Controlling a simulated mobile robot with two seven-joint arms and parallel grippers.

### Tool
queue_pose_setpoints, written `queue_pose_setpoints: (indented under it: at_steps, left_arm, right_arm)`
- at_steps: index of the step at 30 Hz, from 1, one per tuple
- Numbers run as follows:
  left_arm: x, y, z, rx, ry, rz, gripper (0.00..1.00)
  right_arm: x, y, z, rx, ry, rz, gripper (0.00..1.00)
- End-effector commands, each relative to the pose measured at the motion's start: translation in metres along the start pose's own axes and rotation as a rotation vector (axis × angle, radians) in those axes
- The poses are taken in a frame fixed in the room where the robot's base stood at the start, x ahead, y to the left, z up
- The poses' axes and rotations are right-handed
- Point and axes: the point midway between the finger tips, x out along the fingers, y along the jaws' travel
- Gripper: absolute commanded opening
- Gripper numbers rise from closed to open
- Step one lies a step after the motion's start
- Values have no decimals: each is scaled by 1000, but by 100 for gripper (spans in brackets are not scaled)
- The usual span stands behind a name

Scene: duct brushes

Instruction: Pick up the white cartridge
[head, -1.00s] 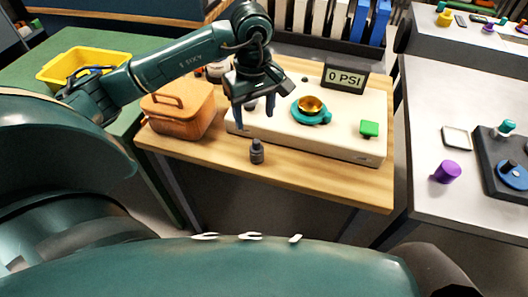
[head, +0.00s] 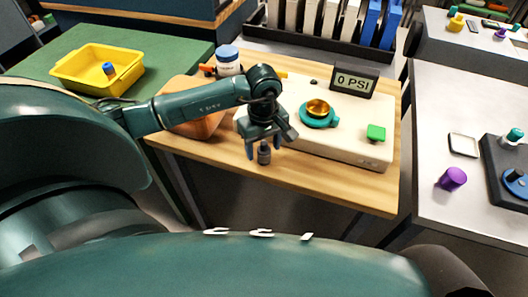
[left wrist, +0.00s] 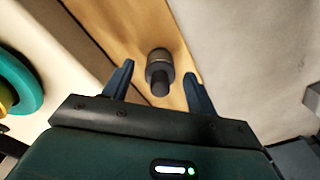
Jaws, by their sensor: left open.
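My left gripper (head: 266,153) is open and points down over a small dark grey cylinder (head: 264,158) near the front edge of the wooden table. In the left wrist view the cylinder (left wrist: 159,70) stands between the two blue fingertips (left wrist: 158,69), with gaps on both sides and no visible contact. No loose piece that is clearly a white cartridge shows. Upright white slabs (head: 312,18) stand beside blue ones in a black rack at the back; I cannot tell whether they are cartridges. My right gripper is not in view.
A brown case (head: 195,122) is partly behind my arm. A yellow bin (head: 78,82) stands left. The table's front right is clear.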

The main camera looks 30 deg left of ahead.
Motion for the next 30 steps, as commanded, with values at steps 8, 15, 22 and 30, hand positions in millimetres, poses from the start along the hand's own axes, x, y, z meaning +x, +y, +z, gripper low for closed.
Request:
queue_pose_setpoints:
  at_steps: [8,15,22,30]
  left_arm:
    - [-1,0,0,0,0,0,40]
    - [-1,0,0,0,0,0,20]
    - [-1,0,0,0,0,1,9]
    - [-15,1,-1,0,3,4,9]
  right_arm:
    - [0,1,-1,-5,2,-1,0]
    - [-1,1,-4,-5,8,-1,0]
    - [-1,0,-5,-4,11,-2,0]
    - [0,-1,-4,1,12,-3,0]
